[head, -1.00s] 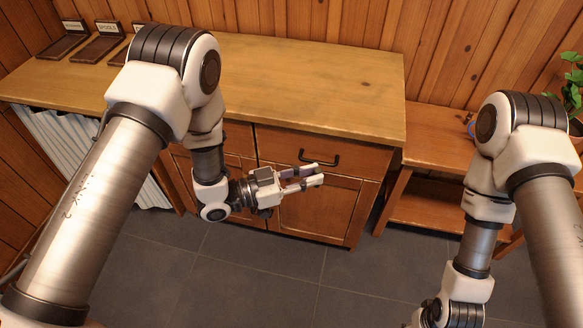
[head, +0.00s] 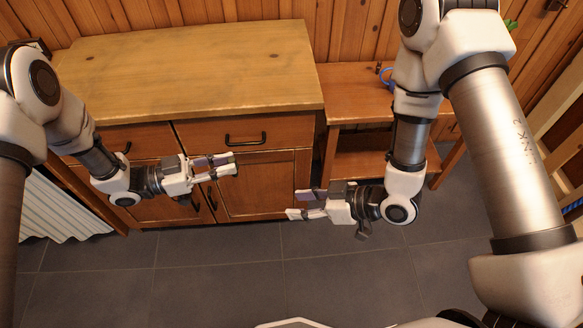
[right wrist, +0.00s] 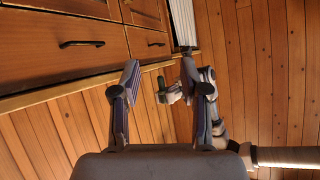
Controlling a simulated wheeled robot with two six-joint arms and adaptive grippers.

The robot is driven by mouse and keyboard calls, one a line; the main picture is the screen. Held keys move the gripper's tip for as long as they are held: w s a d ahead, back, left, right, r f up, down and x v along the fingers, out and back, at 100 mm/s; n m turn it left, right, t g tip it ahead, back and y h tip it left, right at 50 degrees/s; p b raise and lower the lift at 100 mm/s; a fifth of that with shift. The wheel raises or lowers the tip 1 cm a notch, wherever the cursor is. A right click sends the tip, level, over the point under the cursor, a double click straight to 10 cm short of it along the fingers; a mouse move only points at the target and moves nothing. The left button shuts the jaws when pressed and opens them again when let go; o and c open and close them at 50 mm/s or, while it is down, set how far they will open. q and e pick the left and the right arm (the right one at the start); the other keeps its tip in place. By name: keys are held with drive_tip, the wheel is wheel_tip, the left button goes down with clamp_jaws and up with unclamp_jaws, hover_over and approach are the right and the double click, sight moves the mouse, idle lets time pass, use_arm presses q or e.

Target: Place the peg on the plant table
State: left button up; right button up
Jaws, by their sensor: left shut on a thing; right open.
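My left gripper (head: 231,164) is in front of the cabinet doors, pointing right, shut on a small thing. I take this to be the peg, but it is mostly hidden between the fingers and its shape is unclear. In the right wrist view, the left gripper (right wrist: 172,92) shows beyond the right fingers. My right gripper (head: 298,204) is open and empty, pointing left towards the left gripper, with a gap between them. The plant table (head: 350,98) is the lower wooden table right of the cabinet; a few plant leaves (head: 511,24) show behind my right arm.
The wooden cabinet (head: 200,70) has a wide, bare top, drawers and doors with dark handles. A blue object (head: 387,77) lies on the plant table, partly behind my right arm. The table's front left top is clear. Grey floor tiles (head: 220,280) are open below the grippers.

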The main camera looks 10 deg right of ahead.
drive_tip(key=w+a+r+n+y, duration=0.1)
drive_tip(key=w+r+n, duration=0.15)
drive_tip(key=r, duration=0.55)
drive_tip(key=w+x, duration=0.1)
drive_tip(key=x, duration=1.1)
drive_tip(key=shift+w+t, duration=0.25)
drive_tip(key=shift+t, duration=0.05)
drive_tip(key=shift+a+r, duration=0.1)
drive_tip(key=shift+r, duration=0.05)
clamp_jaws()
use_arm(q)
drive_tip(key=o, duration=0.8)
